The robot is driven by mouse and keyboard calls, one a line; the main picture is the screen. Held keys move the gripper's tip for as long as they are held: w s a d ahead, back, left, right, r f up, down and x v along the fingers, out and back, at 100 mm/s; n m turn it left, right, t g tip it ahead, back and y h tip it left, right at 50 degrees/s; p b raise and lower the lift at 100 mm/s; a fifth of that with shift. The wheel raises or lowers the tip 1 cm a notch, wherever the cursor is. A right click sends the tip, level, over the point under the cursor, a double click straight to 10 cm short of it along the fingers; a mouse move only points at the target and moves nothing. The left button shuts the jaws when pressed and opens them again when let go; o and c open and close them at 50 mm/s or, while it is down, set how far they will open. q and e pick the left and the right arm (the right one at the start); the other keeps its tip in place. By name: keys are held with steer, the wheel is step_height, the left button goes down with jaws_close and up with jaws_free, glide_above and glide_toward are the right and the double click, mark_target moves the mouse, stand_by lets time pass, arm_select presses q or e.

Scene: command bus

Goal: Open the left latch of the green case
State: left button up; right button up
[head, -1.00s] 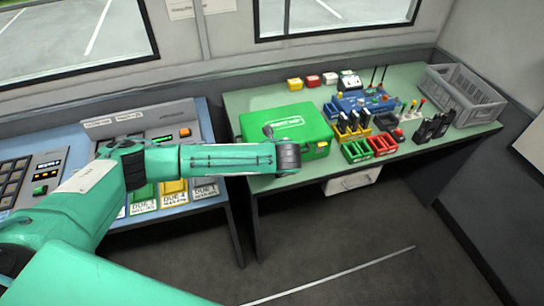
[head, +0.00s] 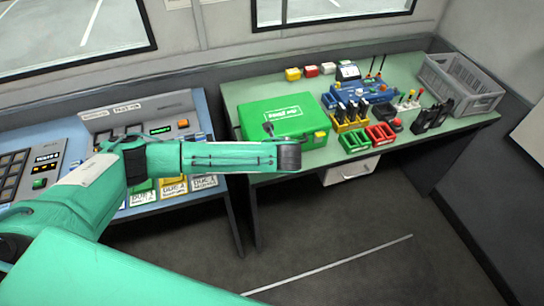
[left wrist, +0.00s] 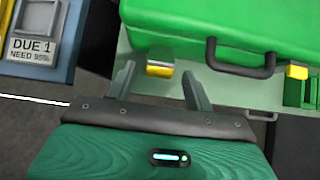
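The green case (head: 284,112) lies closed on the table. In the left wrist view its front side (left wrist: 190,30) shows a dark handle (left wrist: 243,68), the yellow left latch (left wrist: 160,62) and a second yellow latch (left wrist: 297,72) at the right edge. My left gripper (left wrist: 158,70) is open and empty. Its two fingers point at the case front, one on each side of the left latch in the picture; I cannot tell whether they touch it. In the head view my left forearm hides the case's lower left front and most of the gripper. My right gripper is not in view.
Right of the case stand green (head: 355,141) and red (head: 380,134) bins, a blue unit (head: 360,101), black radios (head: 432,117) and a grey crate (head: 462,85). A console (head: 150,118) with buttons stands left, past a gap. The floor in front is clear.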

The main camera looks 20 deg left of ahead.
arm_select(q)
steer(key=shift+s+r, duration=0.1)
steer(key=b+v, duration=0.2)
steer(key=v, duration=1.1)
steer(key=shift+r, duration=0.25)
steer(key=shift+s+d, duration=0.15)
